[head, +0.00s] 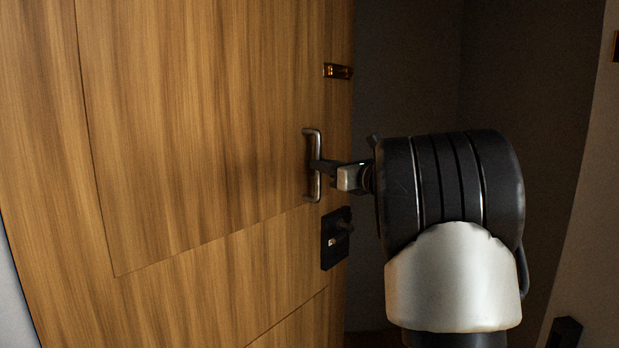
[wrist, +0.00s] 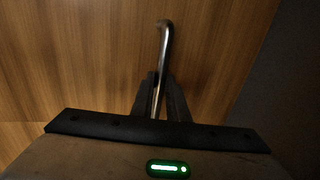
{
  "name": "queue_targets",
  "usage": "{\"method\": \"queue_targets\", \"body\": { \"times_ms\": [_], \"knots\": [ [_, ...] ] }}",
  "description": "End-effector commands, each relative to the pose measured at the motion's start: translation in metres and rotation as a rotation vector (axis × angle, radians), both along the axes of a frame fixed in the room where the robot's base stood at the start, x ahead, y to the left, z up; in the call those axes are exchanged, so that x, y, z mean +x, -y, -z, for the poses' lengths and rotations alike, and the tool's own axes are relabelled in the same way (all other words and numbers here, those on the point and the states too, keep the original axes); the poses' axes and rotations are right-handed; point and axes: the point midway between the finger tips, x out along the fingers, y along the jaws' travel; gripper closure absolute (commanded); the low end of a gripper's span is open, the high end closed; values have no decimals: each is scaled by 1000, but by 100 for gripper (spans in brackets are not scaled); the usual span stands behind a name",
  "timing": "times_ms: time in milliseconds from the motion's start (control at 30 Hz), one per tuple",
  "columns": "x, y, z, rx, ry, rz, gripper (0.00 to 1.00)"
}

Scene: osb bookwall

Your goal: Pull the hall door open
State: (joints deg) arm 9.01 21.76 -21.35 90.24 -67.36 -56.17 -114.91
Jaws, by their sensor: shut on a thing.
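The hall door (head: 200,130) is wood-grained and fills the left and middle of the head view. It stands ajar, with a dark opening past its right edge. A vertical metal pull handle (head: 313,140) is fixed near that edge. My gripper (head: 322,168) reaches in from the right and is shut on the middle of the handle. In the wrist view the handle (wrist: 164,45) runs down between my two dark fingers, with the door (wrist: 90,60) behind it. The lower part of the handle is hidden there by my gripper.
A black lock plate (head: 328,255) with a small lever sits below the handle. A small brass plate (head: 338,71) is above it. The dark opening (head: 410,80) lies right of the door edge, bounded by a pale wall (head: 590,220) at the far right.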

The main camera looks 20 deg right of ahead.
Motion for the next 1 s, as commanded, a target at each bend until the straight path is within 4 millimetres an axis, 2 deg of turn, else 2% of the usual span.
{"method": "queue_targets", "body": {
  "times_ms": [33,333,367,433,467,767,867,1000],
  "knots": [
    [-2,7,-4,2,8,17,100],
    [-3,7,-5,2,7,18,100],
    [-3,7,-5,1,6,18,81],
    [-3,6,-5,1,6,17,69],
    [-2,6,-5,1,5,15,68],
    [-3,3,-2,1,3,8,68],
    [-10,6,-3,1,3,9,68],
    [-32,14,-3,1,4,9,68]
  ]
}}
